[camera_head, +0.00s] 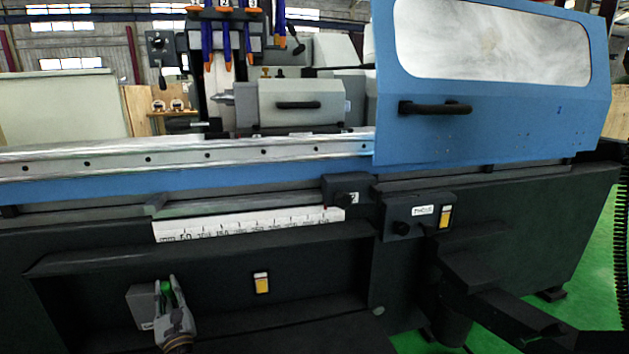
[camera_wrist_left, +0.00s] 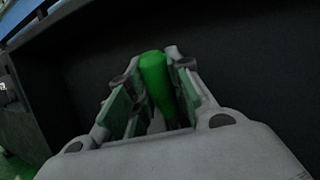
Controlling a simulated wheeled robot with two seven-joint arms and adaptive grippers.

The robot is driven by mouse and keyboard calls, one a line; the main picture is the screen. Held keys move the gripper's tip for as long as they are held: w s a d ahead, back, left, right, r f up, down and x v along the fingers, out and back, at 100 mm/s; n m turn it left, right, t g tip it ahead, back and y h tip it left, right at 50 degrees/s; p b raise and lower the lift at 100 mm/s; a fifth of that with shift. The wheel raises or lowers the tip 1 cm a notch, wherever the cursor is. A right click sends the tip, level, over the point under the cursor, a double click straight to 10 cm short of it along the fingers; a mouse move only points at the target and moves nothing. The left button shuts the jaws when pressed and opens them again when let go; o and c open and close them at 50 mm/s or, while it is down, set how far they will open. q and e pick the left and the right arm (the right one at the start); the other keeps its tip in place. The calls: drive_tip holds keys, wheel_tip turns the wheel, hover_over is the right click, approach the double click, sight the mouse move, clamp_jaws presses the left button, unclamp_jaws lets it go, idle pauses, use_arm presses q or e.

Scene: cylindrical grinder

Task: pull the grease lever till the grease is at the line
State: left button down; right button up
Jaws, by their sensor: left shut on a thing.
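The grease lever has a green handle (camera_head: 166,288) at the lower left of the head view, beside a dark grey box (camera_head: 141,306) on the machine front. My left gripper (camera_head: 167,284) is shut on the green handle. In the left wrist view, the green handle (camera_wrist_left: 156,80) stands between the two fingers of the left gripper (camera_wrist_left: 150,90). The lever's lower part is hidden by the gripper. I cannot make out the grease or a line for it. My right gripper is not in view.
The blue guard (camera_head: 480,110) with a window covers the right of the machine. A white scale strip (camera_head: 250,223) runs above the recess. A control box with a knob (camera_head: 417,214) juts out at the right.

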use_arm(q)
drive_tip(key=shift+s+f+t+y, duration=0.3)
drive_tip(key=shift+s+t, duration=0.1)
drive_tip(key=shift+s, duration=0.1)
drive_tip(key=shift+s+d, duration=0.1)
drive_tip(key=c, duration=1.5)
unclamp_jaws()
drive_tip(key=shift+n, duration=0.3)
drive_tip(key=shift+c, duration=0.2)
drive_tip(key=shift+s+d, duration=0.1)
drive_tip(key=shift+s, duration=0.05)
drive_tip(key=v, duration=0.7)
drive_tip(key=shift+f, duration=0.15)
wheel_tip(320, 180, up, 9)
drive_tip(key=p, duration=0.9)
drive_tip(key=shift+r+p, duration=0.45)
drive_tip(key=shift+p, duration=0.05)
